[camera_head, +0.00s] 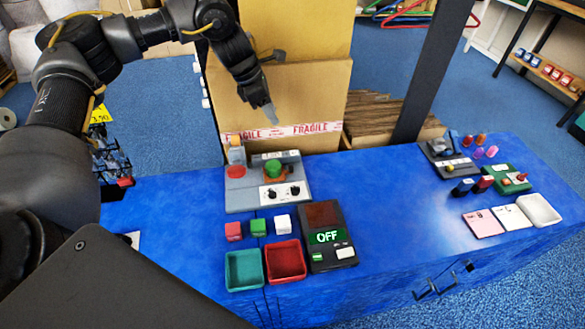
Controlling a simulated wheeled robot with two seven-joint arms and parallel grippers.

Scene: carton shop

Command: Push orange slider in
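A grey control panel (245,198) lies on the blue counter below my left gripper (270,112). It carries a green button (273,167) with an orange part (286,174) beside and under it. A red round button (236,171) and an upright translucent piece with an orange top (236,142) are on its left. I cannot tell for certain which orange part is the slider. My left gripper hangs above the panel, in front of the cardboard, touching nothing visible. Its fingers overlap, so its opening is unclear. My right gripper is out of view.
A black device reading OFF (326,237), a teal tray (244,269), a red tray (286,262) and small cubes (258,227) stand in front of the panel. Cardboard (310,100) stands behind. More small panels (502,180) and a white tray (540,210) are at the right.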

